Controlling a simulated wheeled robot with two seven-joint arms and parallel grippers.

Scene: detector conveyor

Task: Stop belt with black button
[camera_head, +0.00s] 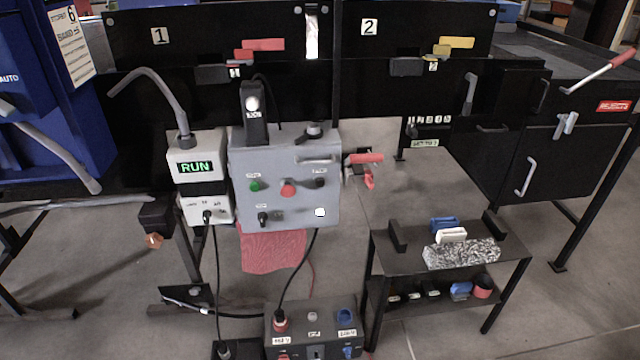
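A grey control box (240,160) stands in the middle of the view. Its front carries a green button (254,185), a red button (287,189) and a black button (320,183) in an upper row, each near a small label too small to read. Below them are a black knob-like control (263,219) and a white lit-looking button (320,212). To its left, a pale box with a display (195,167) reads RUN in green. Neither of my grippers shows, and nothing covers the black button.
Black panels numbered 1 (160,36) and 2 (369,27) stand behind. A small black table (400,262) at right holds a speckled block (462,254). A dark box (315,330) with cables sits low in front. A blue cabinet (60,110) stands left. Floor right of the control box is partly clear.

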